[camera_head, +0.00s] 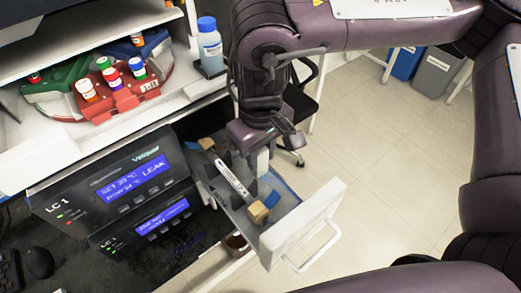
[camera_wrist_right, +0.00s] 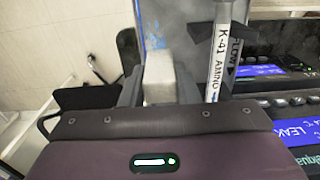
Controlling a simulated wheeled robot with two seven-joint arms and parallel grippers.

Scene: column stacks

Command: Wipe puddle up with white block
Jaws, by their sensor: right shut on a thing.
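My right gripper (camera_head: 258,158) points down into an open drawer (camera_head: 243,218) and is shut on a white block (camera_head: 263,162). In the right wrist view the block (camera_wrist_right: 159,78) sits between the two fingers (camera_wrist_right: 160,92). A blue wet-looking patch, the puddle (camera_head: 286,198), shows on the drawer floor right of the block; blue streaks of it show beyond the block in the right wrist view (camera_wrist_right: 153,34). I cannot tell whether the block touches the drawer floor. My left gripper is not in view.
A white column labelled K-41 AMINO (camera_head: 232,178) lies beside the gripper. A tan block (camera_head: 258,212) and a small blue piece (camera_head: 272,199) are in the drawer. The white drawer front (camera_head: 303,223) stands right. A blue-capped bottle (camera_head: 210,48) and vial racks (camera_head: 115,85) stand above.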

